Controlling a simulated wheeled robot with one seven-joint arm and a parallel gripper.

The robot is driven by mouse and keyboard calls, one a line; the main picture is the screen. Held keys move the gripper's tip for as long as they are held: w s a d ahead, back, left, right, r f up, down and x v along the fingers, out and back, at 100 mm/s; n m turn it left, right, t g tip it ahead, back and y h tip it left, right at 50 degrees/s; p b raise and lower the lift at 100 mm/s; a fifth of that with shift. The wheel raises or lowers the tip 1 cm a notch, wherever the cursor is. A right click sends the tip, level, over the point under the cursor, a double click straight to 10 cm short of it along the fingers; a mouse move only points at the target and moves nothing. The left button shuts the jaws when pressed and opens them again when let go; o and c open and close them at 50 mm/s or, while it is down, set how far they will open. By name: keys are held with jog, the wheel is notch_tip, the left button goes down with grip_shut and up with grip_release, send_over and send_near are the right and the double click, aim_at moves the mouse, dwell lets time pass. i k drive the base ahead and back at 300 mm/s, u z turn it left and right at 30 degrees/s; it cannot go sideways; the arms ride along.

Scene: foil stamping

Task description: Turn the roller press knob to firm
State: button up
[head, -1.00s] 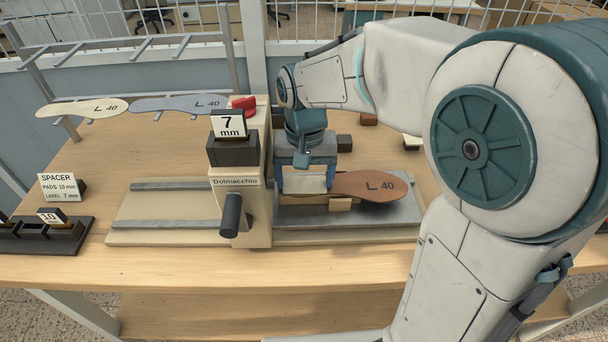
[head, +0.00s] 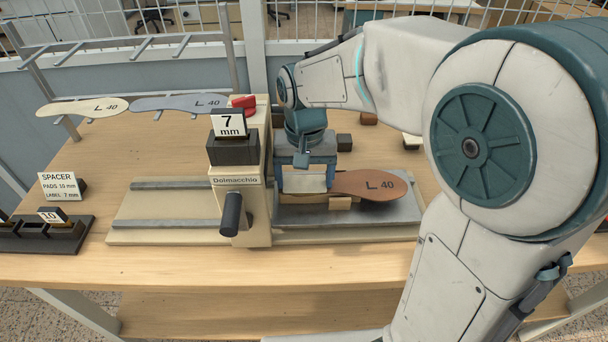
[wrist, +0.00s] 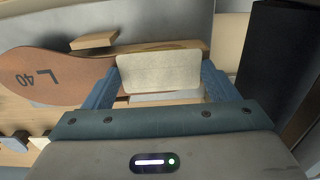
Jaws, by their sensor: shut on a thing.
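The roller press (head: 255,215) is a cream block on the table with a red knob (head: 243,102) on top. A black box with a "7 mm" card (head: 228,123) sits on its front, above a black crank handle (head: 231,214). My gripper (head: 305,182) is just right of the press, over its grey bed, away from the knob. Its blue fingers are shut on a cream pad (wrist: 160,70). A brown "L 40" insole (head: 370,185) with wooden blocks extends right from the pad. Whether they are joined is hidden. The knob's setting cannot be read.
A left bed (head: 160,211) with metal rails lies beside the press. Further left are a spacer sign (head: 59,186) and a black holder (head: 45,238). White and grey insoles lie on a rack (head: 85,108) behind. Small dark blocks stand behind the right bed.

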aim_at(249, 103)
jog(key=k, duration=1.05)
